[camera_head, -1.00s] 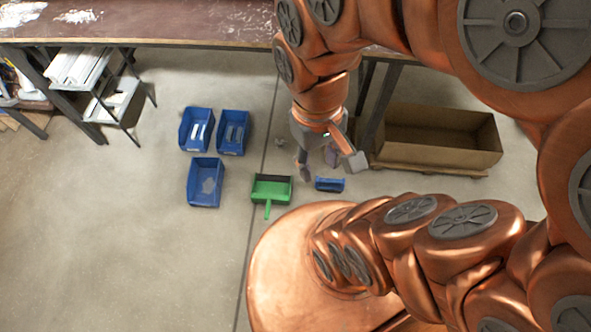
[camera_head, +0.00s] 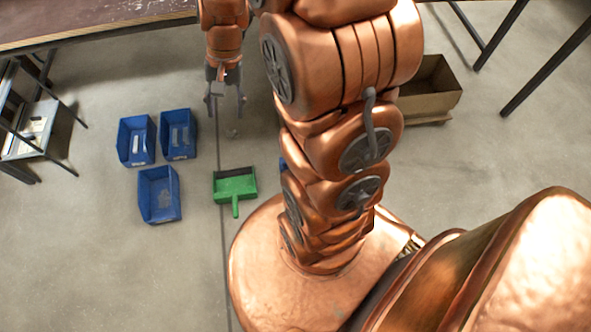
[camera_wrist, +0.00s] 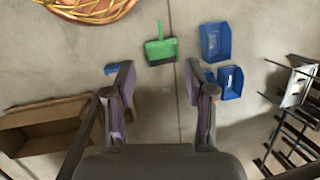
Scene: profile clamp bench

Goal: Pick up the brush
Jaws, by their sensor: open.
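A green dustpan-like tool (camera_head: 235,186) with a short handle and a dark strip along its far edge lies on the floor. I cannot tell whether the dark strip is a separate brush. A small blue thing (camera_head: 283,163) to its right is mostly hidden behind my arm. My gripper (camera_head: 226,103) hangs open and empty, fingers down, above the floor beyond the green tool. In the wrist view, the green tool (camera_wrist: 161,50) shows ahead, between and beyond my open fingers (camera_wrist: 158,76). The small blue thing (camera_wrist: 111,68) is partly covered by the left finger there.
Several blue bins (camera_head: 160,194) stand on the floor left of the green tool. A brown box (camera_head: 430,90) is at the right. A table (camera_head: 90,22) and a metal rack (camera_head: 35,135) are at the back left. Floor around the green tool is mostly clear.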

